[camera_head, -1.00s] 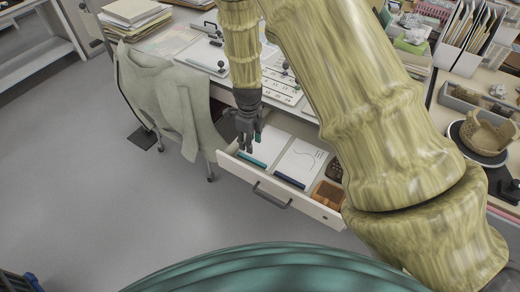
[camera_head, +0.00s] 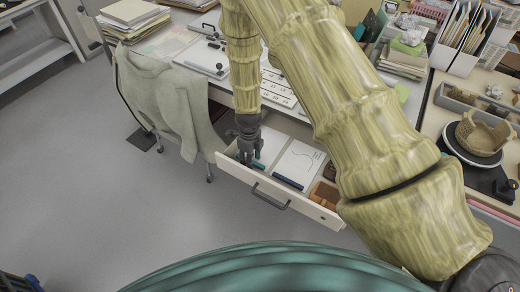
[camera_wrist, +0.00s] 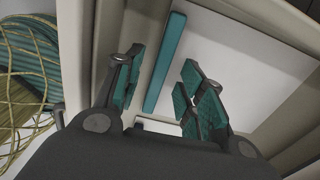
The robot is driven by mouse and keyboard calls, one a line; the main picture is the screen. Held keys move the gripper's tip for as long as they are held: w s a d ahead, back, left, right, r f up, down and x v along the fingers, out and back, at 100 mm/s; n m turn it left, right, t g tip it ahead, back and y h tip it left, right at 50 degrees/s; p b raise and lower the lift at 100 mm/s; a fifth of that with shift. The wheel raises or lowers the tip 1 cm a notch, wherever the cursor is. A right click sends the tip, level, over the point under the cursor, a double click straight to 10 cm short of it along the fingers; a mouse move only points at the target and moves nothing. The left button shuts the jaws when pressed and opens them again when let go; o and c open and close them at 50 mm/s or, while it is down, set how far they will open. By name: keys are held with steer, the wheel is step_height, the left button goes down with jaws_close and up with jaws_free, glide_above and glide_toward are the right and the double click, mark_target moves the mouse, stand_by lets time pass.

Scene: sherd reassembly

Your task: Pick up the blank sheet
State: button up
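The blank sheet (camera_head: 271,143) lies in the left part of the open desk drawer (camera_head: 240,174), partly hidden behind my gripper. In the wrist view the white sheet (camera_wrist: 235,65) fills the drawer floor on the right, with a teal bar (camera_wrist: 165,62) along its left edge. My gripper (camera_head: 250,163) points down into the drawer at its left front. In the wrist view my gripper (camera_wrist: 162,95) is open, its teal-padded fingers apart, with the teal bar showing between them. Nothing is held. I cannot tell whether the fingers touch the bar.
A second sheet with a drawn curve (camera_head: 302,158) lies to the right, with a dark blue bar (camera_head: 288,183) at its front. A brown box (camera_head: 326,194) is at the drawer's right end. A cloth-draped chair (camera_head: 165,95) stands left of the drawer.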

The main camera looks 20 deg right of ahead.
steer(key=shift+f, duration=0.35)
jaws_close()
steer(key=shift+r, duration=0.1)
